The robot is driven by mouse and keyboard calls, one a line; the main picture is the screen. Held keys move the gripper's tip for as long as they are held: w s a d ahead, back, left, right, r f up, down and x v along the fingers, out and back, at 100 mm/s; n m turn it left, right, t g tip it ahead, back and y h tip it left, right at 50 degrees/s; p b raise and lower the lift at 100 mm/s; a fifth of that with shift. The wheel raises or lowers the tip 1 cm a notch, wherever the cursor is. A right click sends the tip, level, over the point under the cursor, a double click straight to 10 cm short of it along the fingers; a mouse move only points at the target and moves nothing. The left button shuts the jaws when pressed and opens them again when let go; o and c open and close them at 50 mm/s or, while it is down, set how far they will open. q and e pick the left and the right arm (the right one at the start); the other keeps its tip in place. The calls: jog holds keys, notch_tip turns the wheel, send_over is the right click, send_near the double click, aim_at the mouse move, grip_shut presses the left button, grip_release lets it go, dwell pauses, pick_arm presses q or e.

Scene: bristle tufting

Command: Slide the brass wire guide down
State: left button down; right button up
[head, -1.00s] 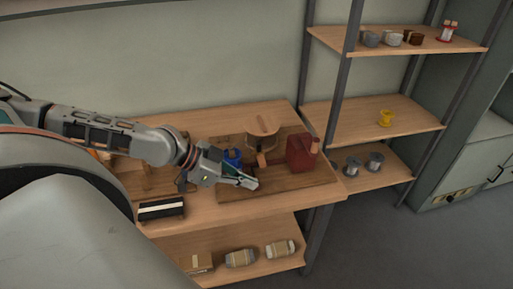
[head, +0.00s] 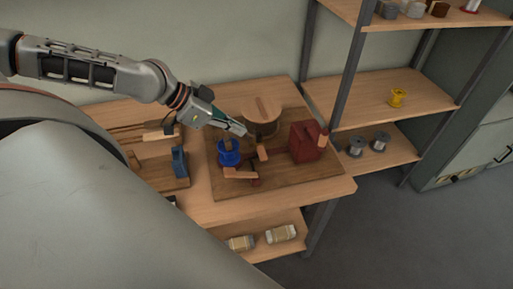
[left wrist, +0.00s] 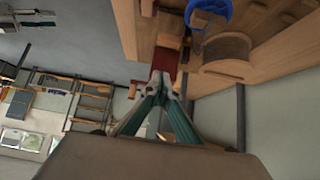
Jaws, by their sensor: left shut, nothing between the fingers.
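My left gripper (head: 242,130) is shut and empty. In the head view its tips are in front of the round wooden-topped drum (head: 263,107), above the wooden base board (head: 285,178). The blue spool (head: 229,153) stands below and left of the tips. A small wooden and dark red arm piece (head: 241,173) lies in front of it. In the left wrist view the closed fingertips (left wrist: 168,82) overlap a dark red shape (left wrist: 166,58); contact cannot be told. I cannot make out the brass wire guide for certain in either view. My right gripper is not in view.
A red box (head: 304,142) with a wooden knob stands right of the drum. A blue block (head: 179,162) stands on another board at left. A shelf rack at right holds a yellow spool (head: 397,98) and grey spools (head: 356,146). Bare bench (head: 203,207) lies in front.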

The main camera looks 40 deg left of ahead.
pick_arm(q)
jog(key=w+f, duration=0.1)
send_near(265, 152)
jog(key=x, duration=0.6)
jog(key=shift+d+r+b, duration=0.1)
jog(key=shift+b, duration=0.2)
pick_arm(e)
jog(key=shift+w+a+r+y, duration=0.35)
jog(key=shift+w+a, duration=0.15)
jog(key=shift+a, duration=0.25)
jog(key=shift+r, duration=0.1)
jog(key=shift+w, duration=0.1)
